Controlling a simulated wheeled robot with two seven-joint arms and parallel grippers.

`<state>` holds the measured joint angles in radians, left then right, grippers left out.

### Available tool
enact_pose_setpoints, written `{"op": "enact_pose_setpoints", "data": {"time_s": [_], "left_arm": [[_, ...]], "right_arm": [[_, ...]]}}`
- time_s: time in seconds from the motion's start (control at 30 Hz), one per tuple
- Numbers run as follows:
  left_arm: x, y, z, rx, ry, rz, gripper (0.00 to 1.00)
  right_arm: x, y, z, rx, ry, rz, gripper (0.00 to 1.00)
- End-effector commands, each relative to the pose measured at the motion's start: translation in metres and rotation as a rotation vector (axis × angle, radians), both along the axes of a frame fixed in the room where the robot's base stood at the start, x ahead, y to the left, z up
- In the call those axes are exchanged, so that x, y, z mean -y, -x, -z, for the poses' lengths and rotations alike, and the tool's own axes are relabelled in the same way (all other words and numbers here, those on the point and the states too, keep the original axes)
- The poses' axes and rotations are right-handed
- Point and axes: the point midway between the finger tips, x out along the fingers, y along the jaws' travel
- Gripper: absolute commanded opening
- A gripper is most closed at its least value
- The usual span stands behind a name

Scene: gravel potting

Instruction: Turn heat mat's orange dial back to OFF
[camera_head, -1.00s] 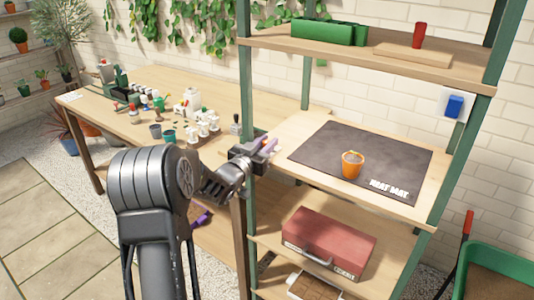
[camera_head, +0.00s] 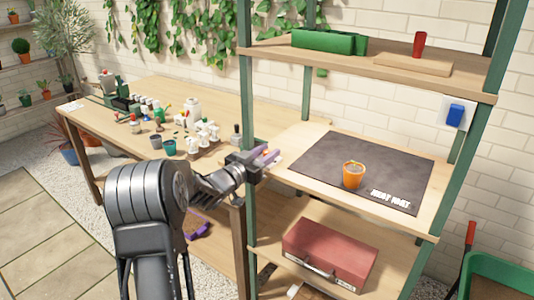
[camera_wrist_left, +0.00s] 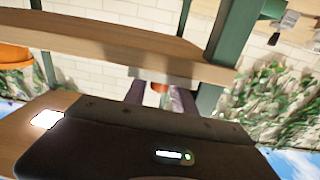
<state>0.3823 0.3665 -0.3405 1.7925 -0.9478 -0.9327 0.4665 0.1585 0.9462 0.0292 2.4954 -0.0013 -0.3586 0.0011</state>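The dark heat mat (camera_head: 385,163) lies on the middle shelf. An orange dial (camera_wrist_left: 160,87) on a pale mount shows small in the left wrist view, at the shelf edge. My left gripper (camera_head: 268,156) is at the shelf's left front corner, beside the green post; its purple fingers also show in the wrist view (camera_wrist_left: 160,98). The fingers stand apart, one on each side of the dial. Contact with the dial cannot be made out. The dial's setting cannot be read, and the gripper hides it in the head view. My right gripper is not in view.
An orange pot (camera_head: 353,176) stands on the mat. The green post (camera_head: 248,110) rises close to my left gripper. A red case (camera_head: 328,253) is on the shelf below. A workbench (camera_head: 110,150) with bottles and pots is at left.

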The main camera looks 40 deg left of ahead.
Motion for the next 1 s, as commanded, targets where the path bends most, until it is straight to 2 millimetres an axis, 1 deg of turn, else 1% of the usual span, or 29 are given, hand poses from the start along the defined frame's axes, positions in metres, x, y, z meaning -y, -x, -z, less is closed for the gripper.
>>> {"op": "enact_pose_setpoints", "data": {"time_s": [0.17,0.27,0.6,0.7,0.8,1.0], "left_arm": [[0.0,0.003,0.0,0.0,0.0,0.0,0.32],[-0.001,0.012,0.001,0.0,0.001,-0.001,0.32],[-0.002,0.066,0.001,0.0,0.0,-0.003,0.32],[-0.002,0.075,0.0,0.001,0.0,-0.001,0.32],[-0.001,0.078,0.0,0.001,0.0,-0.001,0.32],[-0.001,0.078,0.0,0.0,0.0,0.0,0.32]], "right_arm": [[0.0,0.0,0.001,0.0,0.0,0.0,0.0],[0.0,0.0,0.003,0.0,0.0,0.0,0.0],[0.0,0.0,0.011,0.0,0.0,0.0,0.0],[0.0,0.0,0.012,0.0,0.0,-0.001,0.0],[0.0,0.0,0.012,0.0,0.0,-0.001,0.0],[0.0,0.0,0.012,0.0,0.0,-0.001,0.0]]}}
